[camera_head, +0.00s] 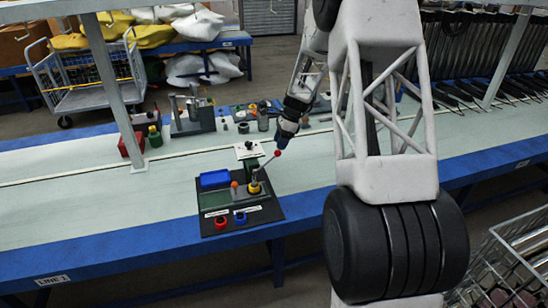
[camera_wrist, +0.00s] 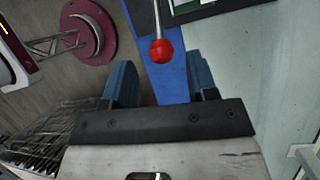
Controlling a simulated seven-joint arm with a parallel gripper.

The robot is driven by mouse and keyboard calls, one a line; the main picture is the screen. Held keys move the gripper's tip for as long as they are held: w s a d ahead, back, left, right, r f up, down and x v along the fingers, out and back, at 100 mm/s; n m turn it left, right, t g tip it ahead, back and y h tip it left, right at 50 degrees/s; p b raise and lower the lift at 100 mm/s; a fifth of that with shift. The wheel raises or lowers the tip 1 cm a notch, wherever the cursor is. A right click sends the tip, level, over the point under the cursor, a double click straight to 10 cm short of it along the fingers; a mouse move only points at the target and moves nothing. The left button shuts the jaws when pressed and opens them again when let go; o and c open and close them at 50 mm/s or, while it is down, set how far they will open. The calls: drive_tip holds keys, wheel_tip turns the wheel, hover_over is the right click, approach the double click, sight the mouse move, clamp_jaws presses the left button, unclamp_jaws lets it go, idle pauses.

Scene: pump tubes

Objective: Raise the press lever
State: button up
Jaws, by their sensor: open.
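The press lever (camera_head: 265,163) is a thin metal rod with a red ball knob (camera_head: 277,153). It slants up and to the right from a yellow part (camera_head: 254,187) on a black board (camera_head: 268,210). My gripper (camera_head: 281,144) is just above the knob in the head view; its fingers are small there. In the wrist view my gripper (camera_wrist: 160,72) has two blue fingers spread apart. The red knob (camera_wrist: 161,50) shows between and just beyond the fingertips, with the rod running up out of the picture. No finger visibly touches the knob.
The board also holds a blue tray (camera_head: 214,179), an orange-topped part (camera_head: 234,188), and a red ring (camera_head: 221,222) and a blue ring (camera_head: 240,217). Behind it are a white card (camera_head: 248,149) and a metal fixture (camera_head: 192,116). The bench (camera_head: 100,215) is clear at left.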

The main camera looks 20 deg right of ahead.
sight(274, 156)
drive_tip(key=shift+x, duration=3.6)
drive_tip(key=shift+c, duration=0.3)
clamp_jaws()
